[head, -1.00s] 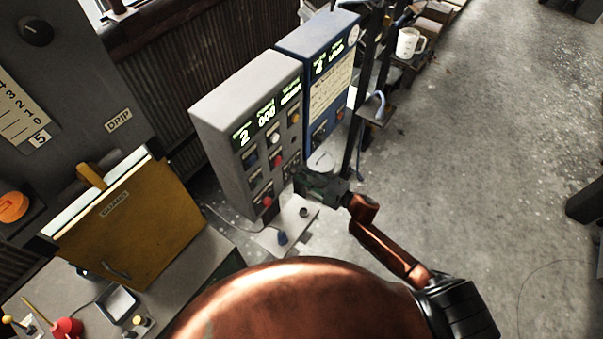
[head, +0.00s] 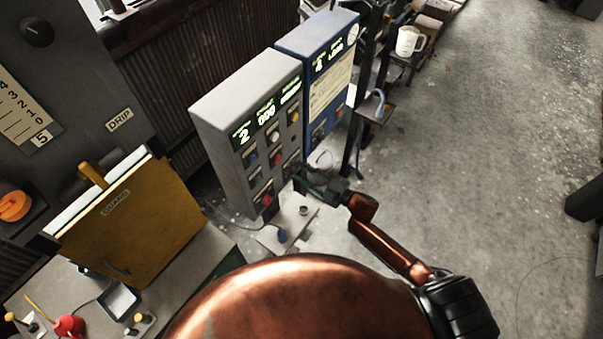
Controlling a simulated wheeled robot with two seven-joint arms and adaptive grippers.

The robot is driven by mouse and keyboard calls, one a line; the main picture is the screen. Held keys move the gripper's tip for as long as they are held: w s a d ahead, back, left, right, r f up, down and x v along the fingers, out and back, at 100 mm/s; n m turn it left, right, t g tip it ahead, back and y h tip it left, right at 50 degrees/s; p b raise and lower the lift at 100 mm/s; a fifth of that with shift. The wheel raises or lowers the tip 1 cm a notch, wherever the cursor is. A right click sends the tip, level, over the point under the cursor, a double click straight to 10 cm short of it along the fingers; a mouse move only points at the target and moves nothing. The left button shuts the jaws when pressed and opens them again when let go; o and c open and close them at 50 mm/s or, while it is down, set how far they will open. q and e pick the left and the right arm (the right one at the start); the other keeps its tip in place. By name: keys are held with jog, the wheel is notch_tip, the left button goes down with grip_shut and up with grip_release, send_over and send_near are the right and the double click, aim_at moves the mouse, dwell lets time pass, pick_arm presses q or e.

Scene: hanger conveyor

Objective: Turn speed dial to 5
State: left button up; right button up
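A grey control box (head: 228,132) stands at the centre. Its green display (head: 252,127) reads 2 and 000, with a third field too small to read. Below are several buttons and knobs, among them a red one (head: 275,153) and a lower red one (head: 266,199). No knob there is clearly legible as the speed dial. My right gripper (head: 299,182) is at the lower right edge of the box's front, hiding part of it. I cannot tell whether it touches a control or how far its fingers are open. My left gripper is out of view.
A blue cabinet (head: 318,52) stands right behind the grey box. A black dial (head: 37,32) and an orange knob (head: 13,205) are at far left. A yellow guard box (head: 135,230) stands on the bench. A white mug (head: 408,41) sits at the back; the floor at right is clear.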

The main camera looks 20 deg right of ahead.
jog(key=shift+o, duration=0.8)
jog(key=v, duration=1.2)
jog(key=shift+a, duration=0.1)
